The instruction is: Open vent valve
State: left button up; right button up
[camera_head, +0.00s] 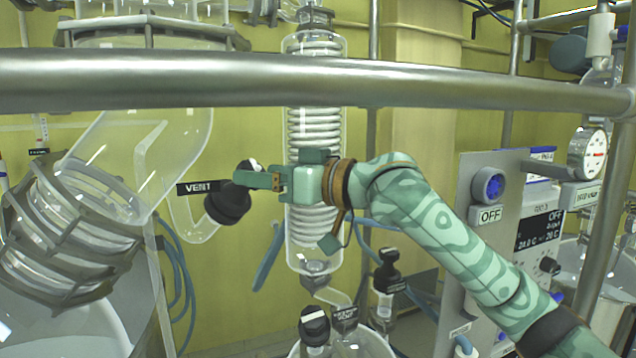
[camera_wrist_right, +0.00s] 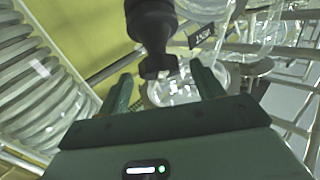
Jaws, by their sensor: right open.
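The vent valve (camera_head: 228,203) is a black knob on a bent glass tube left of centre in the head view, beside a black "VENT" label (camera_head: 197,187). A white-marked top shows just above my fingers. My right gripper (camera_head: 252,176) is at the valve's upper right, its fingers overlapping the knob in the picture. In the right wrist view the black valve (camera_wrist_right: 152,25) comes down from the top, its handle end between the two spread fingers of my right gripper (camera_wrist_right: 163,85). I cannot tell whether they touch. My left gripper is out of view.
A thick metal rail (camera_head: 420,82) crosses above my right arm. A coiled glass condenser (camera_head: 314,128) stands close behind the gripper. A large glass vessel (camera_head: 150,140) is at left, and a control box (camera_head: 480,225) is at right. Other black valves (camera_head: 314,325) are below.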

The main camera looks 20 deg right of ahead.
jog(key=b+v, duration=0.2)
jog(key=v, duration=1.2)
